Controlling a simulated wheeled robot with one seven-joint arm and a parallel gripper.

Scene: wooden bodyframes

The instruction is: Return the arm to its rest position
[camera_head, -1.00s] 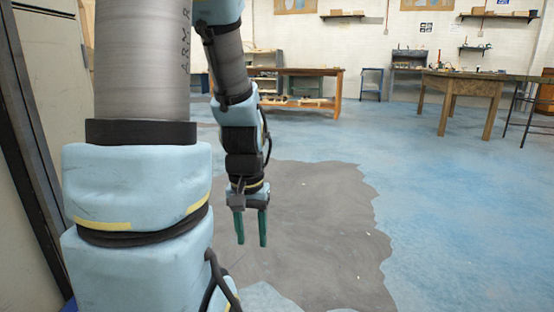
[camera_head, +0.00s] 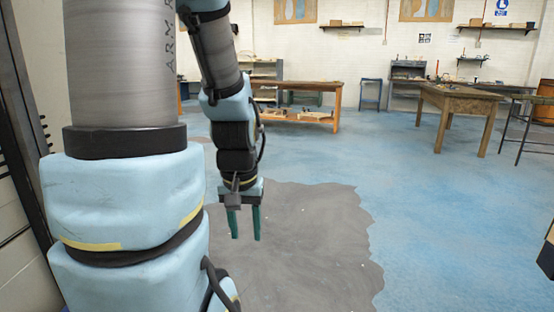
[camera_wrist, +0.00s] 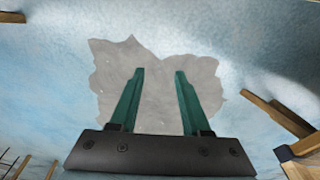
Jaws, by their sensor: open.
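My gripper (camera_head: 244,224) hangs below my arm in the head view, with its two green fingers pointing down over a grey patch of floor (camera_head: 310,245). The fingers are apart with nothing between them. In the wrist view, my gripper (camera_wrist: 158,75) also shows open and empty, and the grey patch (camera_wrist: 155,55) lies beyond the fingertips. My arm fills the left of the head view, its forearm bent downward. No object touches the gripper.
A wooden table (camera_head: 455,98) stands at the right, with a stool (camera_head: 522,120) beside it. A wooden workbench (camera_head: 325,105) and a blue stool (camera_head: 371,92) stand farther back. A dark-edged wall or door (camera_head: 22,140) is close at the left. The middle floor is clear.

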